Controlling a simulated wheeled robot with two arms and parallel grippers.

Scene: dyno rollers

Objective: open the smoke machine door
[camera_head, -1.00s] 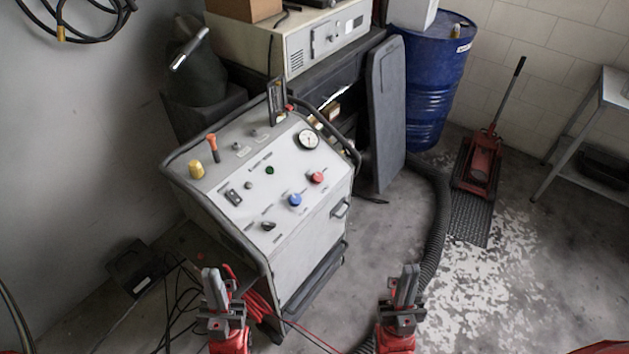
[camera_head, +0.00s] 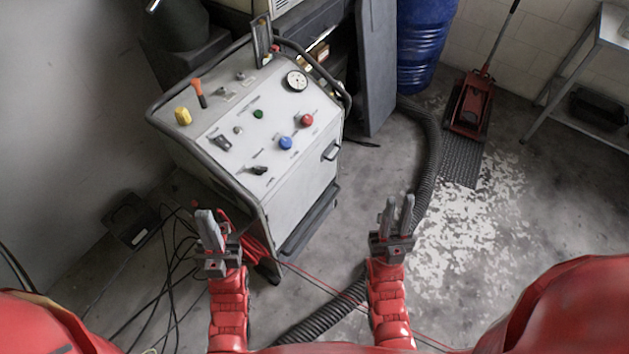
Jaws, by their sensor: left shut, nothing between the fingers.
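The smoke machine (camera_head: 235,148) is a white cabinet on a dark frame with a sloped control panel, standing left of centre. Its front door (camera_head: 300,195) looks closed, with a small dark handle (camera_head: 331,150) near its upper right. My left gripper (camera_head: 212,218) is shut and empty, in front of the machine's lower left corner in the picture. My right gripper (camera_head: 398,205) is open and empty, right of and below the handle in the picture, apart from it. Neither gripper appears to touch the machine.
A black corrugated hose (camera_head: 428,165) curves across the floor right of the machine. Red and black cables (camera_head: 172,262) lie near its foot. A blue drum (camera_head: 420,45), a red floor jack (camera_head: 470,103) and a metal table (camera_head: 577,50) stand behind. The floor at right is open.

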